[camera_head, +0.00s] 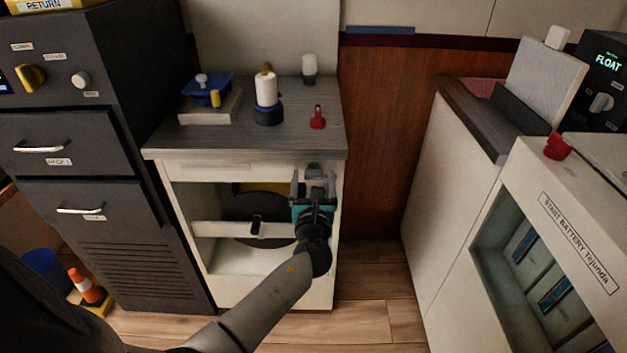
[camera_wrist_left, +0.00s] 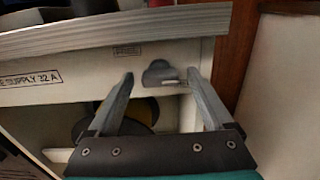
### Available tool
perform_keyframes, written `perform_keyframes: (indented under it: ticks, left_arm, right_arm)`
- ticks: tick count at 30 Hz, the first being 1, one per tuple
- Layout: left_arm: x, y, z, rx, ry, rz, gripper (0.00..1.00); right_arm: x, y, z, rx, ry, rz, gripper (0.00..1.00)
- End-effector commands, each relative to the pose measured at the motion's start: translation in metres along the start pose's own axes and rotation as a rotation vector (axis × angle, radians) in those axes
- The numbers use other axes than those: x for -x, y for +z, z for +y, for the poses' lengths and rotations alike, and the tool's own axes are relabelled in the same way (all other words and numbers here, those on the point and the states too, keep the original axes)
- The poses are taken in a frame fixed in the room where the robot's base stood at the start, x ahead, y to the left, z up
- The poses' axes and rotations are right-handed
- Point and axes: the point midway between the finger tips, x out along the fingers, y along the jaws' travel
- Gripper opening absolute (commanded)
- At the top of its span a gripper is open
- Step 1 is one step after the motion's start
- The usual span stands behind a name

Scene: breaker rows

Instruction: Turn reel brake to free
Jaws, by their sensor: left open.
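The reel brake (camera_wrist_left: 160,74) shows in the left wrist view as a grey knob with a short bar pointing right, on the white front panel under the worktop edge. A small label that seems to read FREE (camera_wrist_left: 127,51) is above and left of it. My left gripper (camera_wrist_left: 160,77) is open, its two fingers on either side of the brake in the picture; I cannot tell whether they touch it. In the head view my left gripper (camera_head: 314,178) is at the cabinet's upper right front and partly hides the brake. My right gripper is not in view.
Below the panel is an open bay with a dark reel (camera_head: 250,212) and a white crossbar (camera_head: 215,229). The worktop (camera_head: 210,140) above carries a white-and-blue cylinder (camera_head: 267,95) and a red item (camera_head: 318,117). A battery cabinet (camera_head: 530,185) stands at the right, with floor between.

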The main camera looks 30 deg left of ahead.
Motion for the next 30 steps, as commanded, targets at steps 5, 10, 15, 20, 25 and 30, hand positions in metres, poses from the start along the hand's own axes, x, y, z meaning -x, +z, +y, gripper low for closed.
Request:
perform_keyframes:
  ticks: [5,10,15,20,25,30]
  left_arm:
    - [0.0,0.0002,0.0001,0.0,0.0,0.0,0.83]
    - [0.0002,0.0001,0.0,0.0,0.0,0.0,0.64]
    - [0.0003,0.0,0.0,0.0,0.0,0.0,0.45]
    - [0.0003,0.0,0.0,0.0,0.0,0.0,0.27]
    - [0.0004,-0.0001,0.0,0.0,0.0,0.0,0.07]
    - [0.0005,-0.0002,0.0,0.001,0.0,0.0,0.0]
  right_arm:
    - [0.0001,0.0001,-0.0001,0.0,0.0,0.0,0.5]
    - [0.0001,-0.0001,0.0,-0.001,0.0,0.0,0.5]
    - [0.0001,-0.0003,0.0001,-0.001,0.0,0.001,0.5]
    - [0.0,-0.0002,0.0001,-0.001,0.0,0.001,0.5]
    - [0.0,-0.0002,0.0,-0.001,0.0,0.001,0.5]
    - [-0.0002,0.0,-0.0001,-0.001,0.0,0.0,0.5]
